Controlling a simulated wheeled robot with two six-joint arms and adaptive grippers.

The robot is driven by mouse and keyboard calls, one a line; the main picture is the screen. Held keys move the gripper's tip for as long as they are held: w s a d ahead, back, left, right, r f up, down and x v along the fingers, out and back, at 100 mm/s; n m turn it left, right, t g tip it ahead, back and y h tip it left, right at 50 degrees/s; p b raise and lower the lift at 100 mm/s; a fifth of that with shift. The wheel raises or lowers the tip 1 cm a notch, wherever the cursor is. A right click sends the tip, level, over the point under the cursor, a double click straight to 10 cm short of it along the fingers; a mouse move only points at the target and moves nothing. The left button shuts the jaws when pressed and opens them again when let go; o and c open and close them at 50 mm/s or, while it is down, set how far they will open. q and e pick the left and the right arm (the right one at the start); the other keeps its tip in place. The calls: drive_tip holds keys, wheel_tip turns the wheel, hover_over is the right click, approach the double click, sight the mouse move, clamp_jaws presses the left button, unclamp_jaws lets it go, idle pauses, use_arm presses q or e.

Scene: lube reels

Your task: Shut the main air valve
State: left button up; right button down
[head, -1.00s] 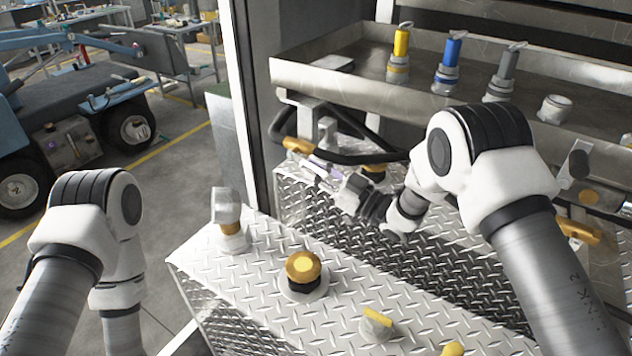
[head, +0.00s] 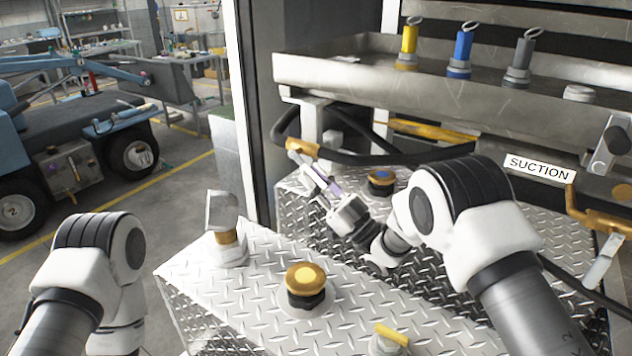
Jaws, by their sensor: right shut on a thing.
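A brass-coloured valve (head: 303,146), which I take to be the main air valve, sits on the dark hose below the left end of the metal tray. My right gripper (head: 306,164) reaches it from the lower right and is shut at its near side, seemingly on its lever. The fingers hide much of the lever, so I cannot tell its exact angle. My left arm shows at the lower left, but its gripper is out of view.
The metal tray (head: 350,75) holds yellow, blue and grey capped fittings. A SUCTION label (head: 539,168) and another brass valve (head: 597,221) are at right. A yellow-topped fitting (head: 305,281) stands on the tread-plate box (head: 250,305).

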drive_tip(key=c, duration=1)
unclamp_jaws()
drive_tip(key=shift+w+a, duration=0.1)
drive_tip(key=shift+c, duration=0.2)
drive_tip(key=v, duration=0.7)
drive_tip(key=shift+d, duration=0.2)
